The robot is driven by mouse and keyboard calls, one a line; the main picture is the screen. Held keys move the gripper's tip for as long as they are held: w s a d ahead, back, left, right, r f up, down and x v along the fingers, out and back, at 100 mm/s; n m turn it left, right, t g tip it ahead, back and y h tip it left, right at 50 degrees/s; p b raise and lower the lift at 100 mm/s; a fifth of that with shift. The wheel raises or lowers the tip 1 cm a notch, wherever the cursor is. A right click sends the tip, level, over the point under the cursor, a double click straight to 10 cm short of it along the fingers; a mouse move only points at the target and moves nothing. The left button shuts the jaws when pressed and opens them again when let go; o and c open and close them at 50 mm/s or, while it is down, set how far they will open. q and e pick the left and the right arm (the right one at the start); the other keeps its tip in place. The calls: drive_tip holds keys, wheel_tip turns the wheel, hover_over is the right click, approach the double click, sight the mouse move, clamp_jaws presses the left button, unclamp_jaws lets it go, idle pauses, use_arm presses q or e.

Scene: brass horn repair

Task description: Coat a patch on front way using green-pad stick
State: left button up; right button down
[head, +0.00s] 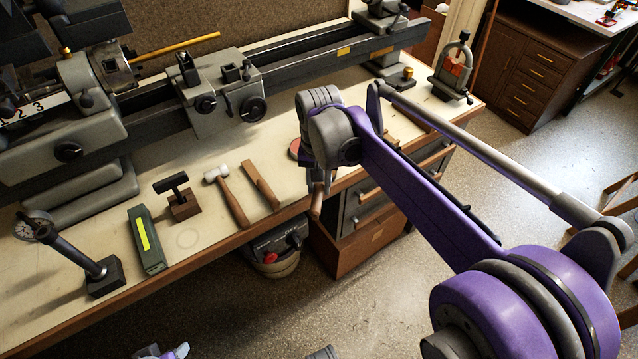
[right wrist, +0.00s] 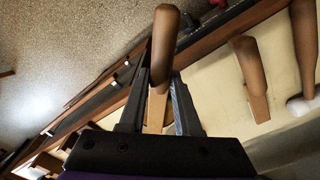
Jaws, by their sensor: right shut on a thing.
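My right gripper (head: 319,178) is over the bench's front edge, pointing down. It is shut on a wooden stick (head: 316,202) with a rounded brown handle. In the right wrist view the stick (right wrist: 165,50) stands between the two fingers, with a paler flat part at the fingertips. Its pad and any green on it are hidden. The lathe bed with its front way (head: 320,72) runs along the back of the bench, apart from the gripper and stick. I cannot make out a marked patch on it.
A similar wooden stick (head: 261,186) and a pale-headed hammer (head: 228,196) lie on the bench (head: 205,262). The lathe carriage (head: 222,90) stands behind them. A green box (head: 146,240) and a dial gauge stand (head: 100,272) are at left. A bucket (head: 280,263) stands below.

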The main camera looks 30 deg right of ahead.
sight(319, 184)
drive_tip(key=shift+r+p, duration=2.7)
drive_tip(key=shift+r, duration=0.85)
drive_tip(key=shift+f, duration=0.1)
